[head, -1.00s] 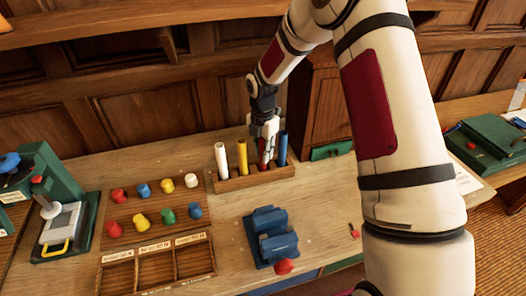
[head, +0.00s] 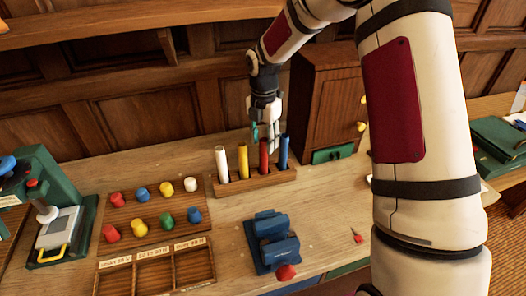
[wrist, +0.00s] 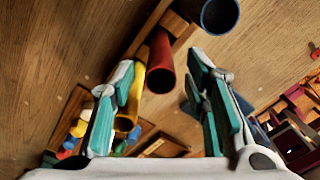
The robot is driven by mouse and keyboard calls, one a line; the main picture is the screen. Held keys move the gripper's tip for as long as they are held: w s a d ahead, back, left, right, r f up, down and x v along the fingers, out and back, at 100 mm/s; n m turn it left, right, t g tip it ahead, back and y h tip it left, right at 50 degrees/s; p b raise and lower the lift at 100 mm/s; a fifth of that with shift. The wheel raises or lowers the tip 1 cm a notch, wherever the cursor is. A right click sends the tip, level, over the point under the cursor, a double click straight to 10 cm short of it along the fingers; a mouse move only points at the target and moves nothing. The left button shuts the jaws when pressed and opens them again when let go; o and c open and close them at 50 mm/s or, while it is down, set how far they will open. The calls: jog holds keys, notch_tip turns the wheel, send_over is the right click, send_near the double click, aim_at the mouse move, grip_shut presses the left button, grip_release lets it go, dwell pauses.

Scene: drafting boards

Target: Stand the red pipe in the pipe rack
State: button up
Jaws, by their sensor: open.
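The red pipe (head: 264,157) stands upright in the wooden pipe rack (head: 262,182), between the yellow pipe (head: 243,160) and the blue pipe (head: 283,152). A white pipe (head: 222,163) stands at the rack's left end. My gripper (head: 265,136) is above and just behind the rack, raised off the pipes. In the wrist view my gripper (wrist: 168,105) has its teal-padded fingers wide apart. The hollow end of the red pipe (wrist: 160,77) shows ahead between them, apart from both fingers. The yellow pipe (wrist: 130,105) is close to the left finger.
A board of coloured pegs (head: 157,207) and a wooden compartment tray (head: 155,271) lie left of the rack. A blue vise (head: 272,243) stands in front. A wooden cabinet (head: 335,105) stands behind right. The bench between rack and vise is clear.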

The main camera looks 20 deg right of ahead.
notch_tip(320, 180, up, 6)
jog(key=shift+f+b, duration=0.1)
jog(key=shift+b, duration=0.25)
jog(key=s+r+m+t+h, duration=0.1)
jog(key=s+r+m+t, duration=0.1)
jog(key=s+r+m, duration=1.05)
jog(key=s+r+m+t, duration=0.1)
jog(key=s+r+m, duration=0.1)
jog(key=s+m, duration=0.4)
jog(key=s+r+m+t+y, duration=0.1)
jog(key=s+r+m+t, duration=0.1)
jog(key=s+m, duration=0.5)
jog(key=s, duration=0.5)
jog(key=shift+t, duration=0.3)
